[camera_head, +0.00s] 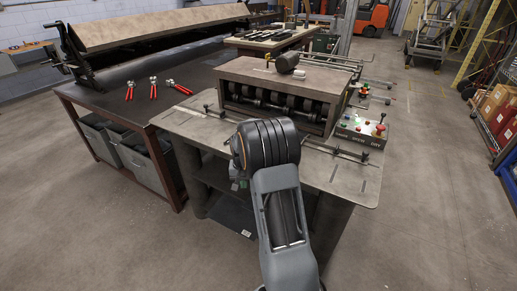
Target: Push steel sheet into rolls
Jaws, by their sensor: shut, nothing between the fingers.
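The roll forming machine (285,75) stands on a grey steel table (185,122), with a row of dark rolls (270,101) showing under its brown top. I cannot make out a separate steel sheet on the table in front of the rolls. My arm (268,148) reaches up from the bottom of the view and covers the table's front middle. My gripper does not show; the arm's dark wrist end hides that area. A dark flat panel (232,215) with a white label lies on the low shelf under the table.
A control box (361,131) with a red knob and lit buttons sits right of the machine. Thin guide rods (335,152) lie along the table's front. A dark bench (110,100) at left holds red-handled tools (129,91) and a long sheet brake (150,27). The floor (440,190) at right is clear.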

